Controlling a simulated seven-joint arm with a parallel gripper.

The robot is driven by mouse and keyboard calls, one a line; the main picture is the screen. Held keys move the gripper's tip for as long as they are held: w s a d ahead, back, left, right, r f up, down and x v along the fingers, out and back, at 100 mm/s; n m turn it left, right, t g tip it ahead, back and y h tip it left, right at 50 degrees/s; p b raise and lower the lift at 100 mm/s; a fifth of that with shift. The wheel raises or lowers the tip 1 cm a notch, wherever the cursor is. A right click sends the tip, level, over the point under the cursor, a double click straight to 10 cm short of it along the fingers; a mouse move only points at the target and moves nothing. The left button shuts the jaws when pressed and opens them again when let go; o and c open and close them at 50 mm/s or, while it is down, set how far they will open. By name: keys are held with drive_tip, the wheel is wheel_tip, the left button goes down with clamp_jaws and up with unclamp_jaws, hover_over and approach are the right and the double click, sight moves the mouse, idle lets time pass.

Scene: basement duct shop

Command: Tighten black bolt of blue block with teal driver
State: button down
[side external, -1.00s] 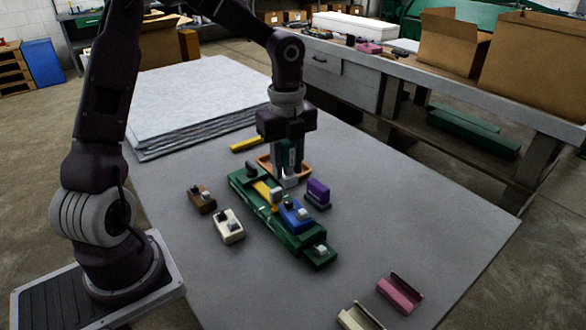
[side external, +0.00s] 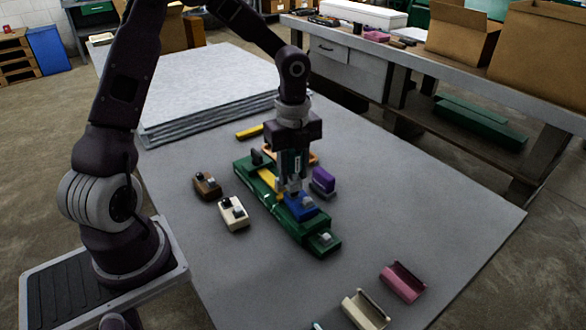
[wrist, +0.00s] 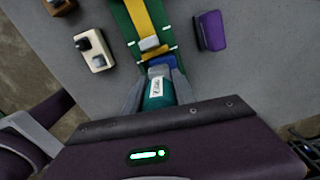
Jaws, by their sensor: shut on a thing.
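My gripper (side external: 292,182) is shut on the teal driver (wrist: 157,93) and holds it upright over the blue block. The driver also shows between the fingers in the side view (side external: 291,161). The blue block (side external: 302,209) sits on the green base (side external: 322,240), at the lower right end of the yellow part (side external: 268,180). In the wrist view only a strip of the blue block (wrist: 162,61) shows beyond the driver. The black bolt is hidden behind the gripper and driver. I cannot tell whether the driver's tip touches it.
A purple block (side external: 323,181) stands close right of the gripper. A brown block (side external: 206,186) and a cream block (side external: 233,213) lie left of the base. An orange tray (side external: 312,157) is behind. Pink (side external: 403,283) and cream (side external: 366,309) channels lie in front. The table's right side is clear.

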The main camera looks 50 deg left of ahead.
drive_tip(key=shift+f, duration=0.95)
idle(0.6)
